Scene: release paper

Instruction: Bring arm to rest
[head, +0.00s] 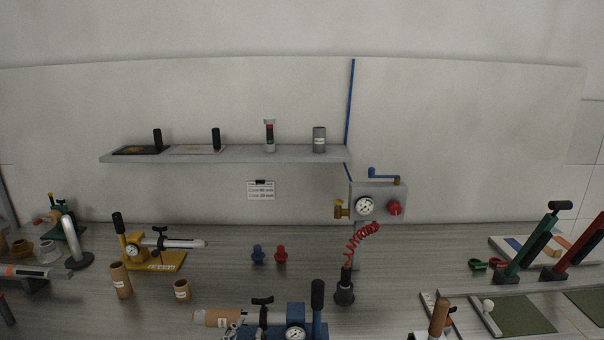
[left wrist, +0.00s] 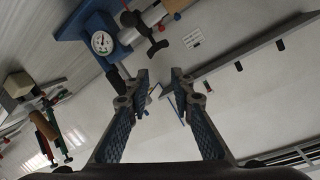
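My left gripper (left wrist: 161,88) shows in the left wrist view. Its two blue-padded fingers stand apart with nothing between them, only pale wall behind. It appears clear of the bench and of the objects around it. In the head view I cannot make out either gripper clearly. My right gripper is not seen in either view.
A blue press with a gauge (head: 295,334) stands at the bench's front middle; a yellow press (head: 155,259) is at left. Red (head: 281,254) and blue (head: 258,254) knobs stand mid-bench. A wall shelf (head: 230,154) holds several items. A gauge box (head: 378,201) is right of it.

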